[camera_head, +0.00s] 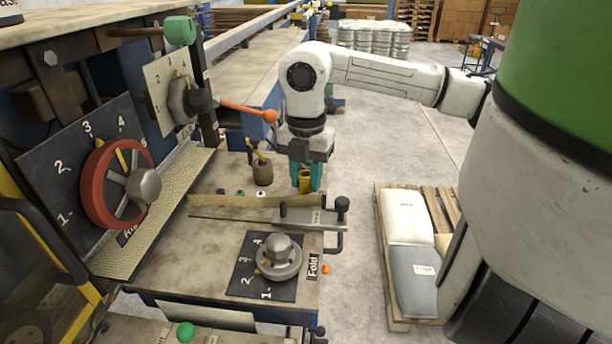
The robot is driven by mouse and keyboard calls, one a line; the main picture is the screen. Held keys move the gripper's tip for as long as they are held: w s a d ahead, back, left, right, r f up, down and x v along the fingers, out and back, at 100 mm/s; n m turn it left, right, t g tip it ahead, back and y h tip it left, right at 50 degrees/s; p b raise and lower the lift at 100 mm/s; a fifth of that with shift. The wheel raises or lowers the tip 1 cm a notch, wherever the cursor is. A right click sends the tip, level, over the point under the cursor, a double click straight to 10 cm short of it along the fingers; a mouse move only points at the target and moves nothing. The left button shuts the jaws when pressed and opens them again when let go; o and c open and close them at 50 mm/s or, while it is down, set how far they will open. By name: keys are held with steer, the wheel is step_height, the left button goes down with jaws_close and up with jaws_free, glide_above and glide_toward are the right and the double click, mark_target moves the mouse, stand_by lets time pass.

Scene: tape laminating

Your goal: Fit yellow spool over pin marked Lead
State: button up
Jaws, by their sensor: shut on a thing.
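My gripper (307,176) points down with teal fingers shut on the yellow spool (305,183). The spool is small and sits low between the fingertips, over the right part of the worktable (205,262), near its right edge. I cannot tell whether its lower end touches anything. A few small dark and greenish spots (240,193) on the tabletop lie left of the spool; I cannot make out whether they are pins. No label reading Lead is legible. Whatever is directly beneath the spool is hidden.
A brown pot with tools (262,173) stands left of my gripper. In front are a strip (255,202), a clamp bar with a black-knobbed lever (305,217) and a Fold dial (279,258). A red-rimmed dial (115,185) and orange-tipped lever (250,111) are at left. A pallet (440,215) is at right.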

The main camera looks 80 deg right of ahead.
steer(key=o, duration=1.1)
steer(key=shift+r, duration=0.1)
step_height(320, 180, up, 11)
steer(key=shift+f+b, duration=0.2)
steer(key=shift+b, duration=0.8)
steer(key=shift+s, duration=0.1)
